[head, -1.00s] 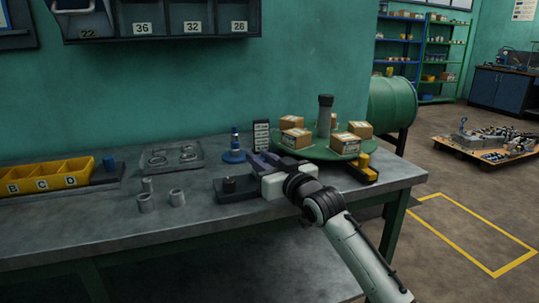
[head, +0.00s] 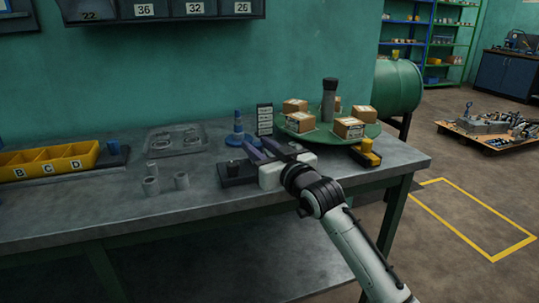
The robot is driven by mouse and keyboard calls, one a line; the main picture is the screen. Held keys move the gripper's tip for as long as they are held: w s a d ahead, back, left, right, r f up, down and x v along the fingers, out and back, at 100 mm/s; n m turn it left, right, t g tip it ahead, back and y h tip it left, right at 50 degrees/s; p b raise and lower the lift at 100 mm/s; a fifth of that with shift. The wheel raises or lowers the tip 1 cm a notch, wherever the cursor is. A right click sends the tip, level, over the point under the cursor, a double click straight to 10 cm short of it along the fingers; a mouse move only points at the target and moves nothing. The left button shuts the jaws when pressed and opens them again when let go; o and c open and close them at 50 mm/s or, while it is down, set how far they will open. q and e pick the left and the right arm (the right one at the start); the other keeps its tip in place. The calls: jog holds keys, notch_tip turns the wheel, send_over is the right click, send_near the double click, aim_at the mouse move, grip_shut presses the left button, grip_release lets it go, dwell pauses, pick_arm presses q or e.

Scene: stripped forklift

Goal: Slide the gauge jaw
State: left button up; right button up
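A dark gauge-like fixture lies along the table's front right. Its left part is a dark block with a knob (head: 233,168); a yellow block (head: 367,147) sits on a dark base at the right. My gripper hides the stretch between, so I cannot tell whether they are one piece or which part is the jaw. My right gripper (head: 262,149) reaches in from the lower right, over the table just right of the knob. Its two purplish fingers point up-left and stand apart, with nothing seen between them. Contact with the fixture cannot be told. My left gripper is out of view.
A green turntable (head: 310,137) with several cartons (head: 349,127) and a dark post stands behind the gripper. A blue spindle (head: 238,128) and a small label stand (head: 264,118) are close behind the fingers.

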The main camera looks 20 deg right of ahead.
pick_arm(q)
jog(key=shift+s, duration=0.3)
pick_arm(e)
jog(key=v, duration=0.8)
jog(key=shift+s+d, duration=0.1)
jog(key=shift+s, duration=0.25)
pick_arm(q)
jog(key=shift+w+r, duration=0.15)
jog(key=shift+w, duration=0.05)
